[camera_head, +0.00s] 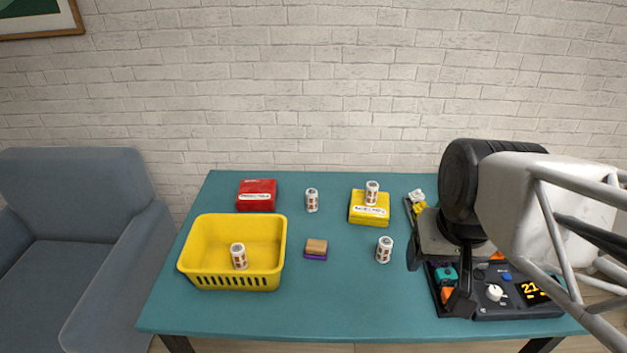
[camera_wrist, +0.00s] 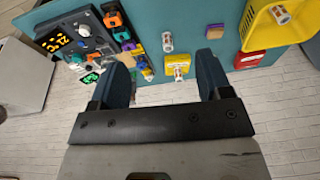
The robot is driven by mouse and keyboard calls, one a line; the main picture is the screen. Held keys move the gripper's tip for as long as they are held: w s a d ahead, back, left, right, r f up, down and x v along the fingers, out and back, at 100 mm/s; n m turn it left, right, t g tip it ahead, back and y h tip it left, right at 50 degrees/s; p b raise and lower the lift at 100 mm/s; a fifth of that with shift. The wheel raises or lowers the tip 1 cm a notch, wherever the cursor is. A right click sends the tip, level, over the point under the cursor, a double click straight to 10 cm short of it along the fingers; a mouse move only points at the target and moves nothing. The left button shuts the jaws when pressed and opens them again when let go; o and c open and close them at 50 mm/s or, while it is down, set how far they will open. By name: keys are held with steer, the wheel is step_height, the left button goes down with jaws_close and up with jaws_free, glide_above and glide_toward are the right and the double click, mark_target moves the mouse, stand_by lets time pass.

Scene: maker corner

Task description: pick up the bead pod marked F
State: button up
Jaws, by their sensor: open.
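Several white bead pods with brown-orange markings are in view; no letter F is legible on any. One pod (camera_head: 384,250) stands on the table right of centre and also shows in the wrist view (camera_wrist: 167,42). Another pod (camera_head: 372,193) stands on a yellow box, also in the wrist view (camera_wrist: 178,71). A third pod (camera_head: 312,200) stands at the back middle. One more pod (camera_head: 239,257) is inside the yellow basket (camera_head: 232,282). My gripper (camera_head: 436,278) is open and empty above the table's right side; its fingers (camera_wrist: 165,58) frame the yellow-box pod in the wrist view.
The yellow box (camera_head: 369,215) and a red box (camera_head: 257,204) lie at the back. A tan block on a purple one (camera_head: 316,247) sits mid-table. A dark control panel (camera_head: 512,306) with small coloured parts fills the right side. The teal table's (camera_head: 330,310) front middle is clear.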

steer(key=w+a+f+m+y, duration=0.25)
steer(key=w+a, duration=0.25)
steer(key=w, duration=0.3)
steer(key=w+a+f+m+y, duration=0.1)
steer(key=w+a+m+y, duration=0.35)
steer(key=w, duration=0.35)
steer(key=m+t+y, duration=0.3)
steer(key=m+t, duration=0.1)
steer(key=m, duration=0.8)
glide_above(315, 202)
steer(key=s+d, duration=0.2)
steer(key=s, duration=1)
step_height(315, 202, down, 15)
steer(key=w+f+m+t, duration=0.1)
steer(key=w+f+m, duration=0.1)
steer(key=f, duration=0.2)
steer(key=w+f+m+t+h, duration=0.1)
steer(key=w+f+m, duration=0.2)
steer(key=f, duration=0.2)
steer(key=w+d+f+m+t, duration=0.1)
steer(key=w+f+m, duration=0.2)
steer(key=f, duration=0.1)
steer(key=shift+f+t, duration=0.2)
steer(key=shift+t, duration=0.1)
steer(key=shift+w, duration=0.15)
steer(key=shift+x, duration=1.2)
steer(key=shift+w, duration=0.1)
steer(key=shift+x, duration=2.55)
